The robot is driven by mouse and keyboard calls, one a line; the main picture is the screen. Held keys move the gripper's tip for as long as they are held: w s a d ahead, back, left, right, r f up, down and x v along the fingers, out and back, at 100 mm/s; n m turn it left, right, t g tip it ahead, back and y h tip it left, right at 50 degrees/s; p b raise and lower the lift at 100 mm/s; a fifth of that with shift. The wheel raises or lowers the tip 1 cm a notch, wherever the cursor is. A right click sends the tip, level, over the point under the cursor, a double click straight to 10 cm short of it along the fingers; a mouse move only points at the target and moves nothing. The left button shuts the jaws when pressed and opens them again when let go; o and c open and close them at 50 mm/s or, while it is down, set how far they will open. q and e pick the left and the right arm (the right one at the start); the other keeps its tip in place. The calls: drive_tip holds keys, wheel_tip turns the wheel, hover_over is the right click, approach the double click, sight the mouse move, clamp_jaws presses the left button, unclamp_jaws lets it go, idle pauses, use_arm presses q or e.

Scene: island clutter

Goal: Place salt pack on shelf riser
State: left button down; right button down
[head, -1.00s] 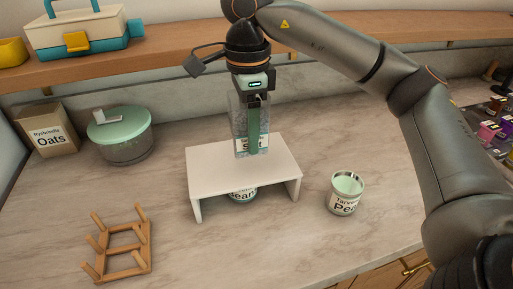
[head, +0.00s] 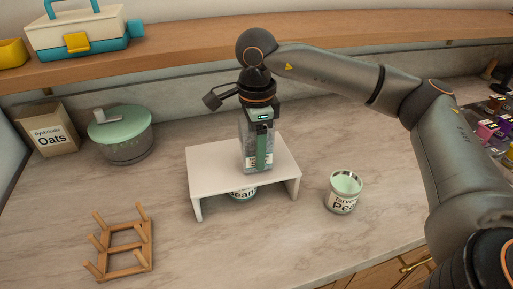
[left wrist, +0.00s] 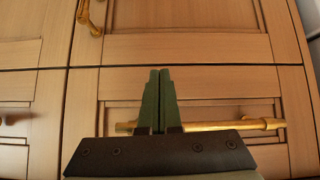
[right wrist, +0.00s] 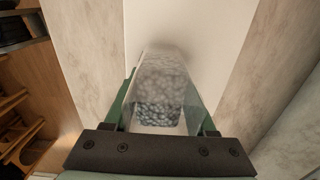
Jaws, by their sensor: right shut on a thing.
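The white shelf riser (head: 212,174) stands on the marble counter in the head view. My right gripper (head: 262,150) is shut on the salt pack (head: 247,130), a tall clear pack with a label near its bottom. The pack is upright over the riser's top, its lower end at or close to the surface; I cannot tell whether it touches. In the right wrist view the pack (right wrist: 160,90) sits between the two green fingers, grainy contents visible, with the white riser top beyond. My left gripper (left wrist: 158,100) shows only in the left wrist view, fingers together and empty, facing wooden cabinet doors.
A beans can (head: 243,194) stands under the riser. Counter in front of the riser is clear.

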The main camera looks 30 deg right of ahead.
drive_tip(key=shift+c, duration=1.1)
unclamp_jaws()
drive_tip(key=shift+f, duration=0.1)
wheel_tip(320, 180, up, 12)
drive_tip(key=shift+r+p, duration=0.2)
drive_tip(key=shift+p, duration=0.2)
